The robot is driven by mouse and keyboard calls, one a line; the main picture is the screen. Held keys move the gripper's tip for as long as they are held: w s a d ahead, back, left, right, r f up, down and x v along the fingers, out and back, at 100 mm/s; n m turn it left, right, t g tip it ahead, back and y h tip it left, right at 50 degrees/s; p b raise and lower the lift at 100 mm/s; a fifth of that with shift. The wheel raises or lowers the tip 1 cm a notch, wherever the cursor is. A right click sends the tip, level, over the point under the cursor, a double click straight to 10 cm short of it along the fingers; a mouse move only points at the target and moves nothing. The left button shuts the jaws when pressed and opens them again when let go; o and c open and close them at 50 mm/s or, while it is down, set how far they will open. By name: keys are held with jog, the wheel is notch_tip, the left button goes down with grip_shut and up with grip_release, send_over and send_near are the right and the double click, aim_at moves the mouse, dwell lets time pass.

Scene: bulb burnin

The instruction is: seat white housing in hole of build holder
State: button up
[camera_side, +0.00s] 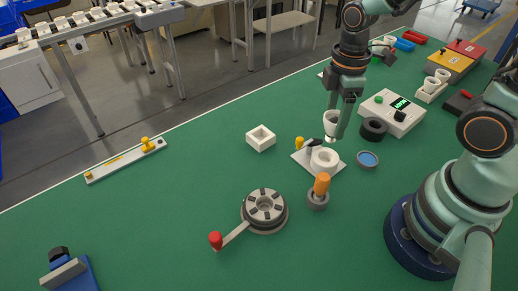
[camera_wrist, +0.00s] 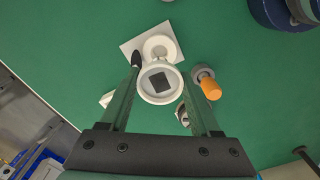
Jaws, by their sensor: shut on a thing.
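The white housing (camera_side: 331,121) is a small cup shape, held between the fingers of my gripper (camera_side: 337,118), which are shut on it. In the wrist view the housing (camera_wrist: 160,84) shows its round rim and a dark square inside, between the two green fingers. The build holder (camera_side: 324,157) is a pale plate with a thick white ring, a black lever and a yellow knob beside it. The housing is above the holder in the side view, apart from it. In the wrist view the housing partly covers the holder's ring (camera_wrist: 160,42); the hole is hidden there.
An orange-handled tool (camera_side: 321,184) stands in a grey cup just in front of the holder. A blue dish (camera_side: 368,160), a black ring (camera_side: 373,129) and a tester (camera_side: 394,113) are to the right. A round grey fixture (camera_side: 265,210) and white square box (camera_side: 261,138) are left.

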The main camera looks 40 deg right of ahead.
aim_at(330, 139)
jog(key=shift+f, duration=2.3)
jog(key=shift+f, duration=0.35)
jog(key=shift+f, duration=0.35)
jog(key=shift+f, duration=0.8)
jog(key=o, duration=1.5)
